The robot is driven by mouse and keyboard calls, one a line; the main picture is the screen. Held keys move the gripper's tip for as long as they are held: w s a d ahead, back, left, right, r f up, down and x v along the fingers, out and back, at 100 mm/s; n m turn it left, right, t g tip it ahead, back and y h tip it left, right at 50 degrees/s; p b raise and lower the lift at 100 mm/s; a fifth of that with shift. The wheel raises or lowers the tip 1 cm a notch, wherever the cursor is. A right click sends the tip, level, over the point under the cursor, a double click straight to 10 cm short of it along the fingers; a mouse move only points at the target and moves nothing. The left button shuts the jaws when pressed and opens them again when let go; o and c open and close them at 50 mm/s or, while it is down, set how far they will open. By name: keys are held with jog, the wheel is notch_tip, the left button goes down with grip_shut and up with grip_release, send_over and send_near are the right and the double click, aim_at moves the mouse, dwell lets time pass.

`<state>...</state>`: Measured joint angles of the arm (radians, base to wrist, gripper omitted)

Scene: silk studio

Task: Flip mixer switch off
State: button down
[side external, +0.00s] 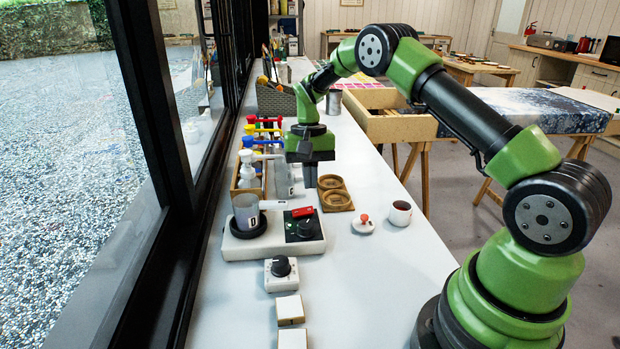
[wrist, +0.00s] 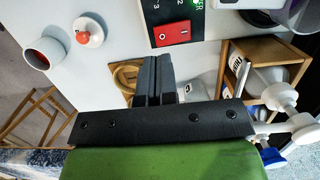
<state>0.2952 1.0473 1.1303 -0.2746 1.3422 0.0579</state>
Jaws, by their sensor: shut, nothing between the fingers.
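The mixer (side external: 240,247) is a white base with a grey-white beaker (side external: 246,212) on its round black pad and a black panel (side external: 303,228) at its right. A red rocker switch (side external: 303,212) sits at the panel's far edge; it also shows in the wrist view (wrist: 172,33), close beyond my fingertips. A green light (wrist: 197,3) glows at the top edge of the wrist view. My gripper (side external: 310,184) points down behind the mixer's panel, apart from the switch. Its fingers (wrist: 153,60) are shut together and empty. Which side of the switch is pressed I cannot tell.
A wooden tray with round wells (side external: 335,199) lies right of my gripper. A red-knobbed lid (side external: 363,225) and a small cup (side external: 400,214) stand farther right. A bottle rack (side external: 238,180) is at left by the window. A knob box (side external: 281,274) and pale blocks (side external: 291,311) are in front.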

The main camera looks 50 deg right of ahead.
aim_at(311, 209)
jog(key=shift+s+a+f, duration=0.15)
jog(key=shift+f, duration=0.9)
jog(key=shift+s+a+f, duration=0.1)
jog(key=shift+s+f, duration=0.05)
jog(key=shift+f, duration=1.25)
jog(key=shift+r, duration=2.3)
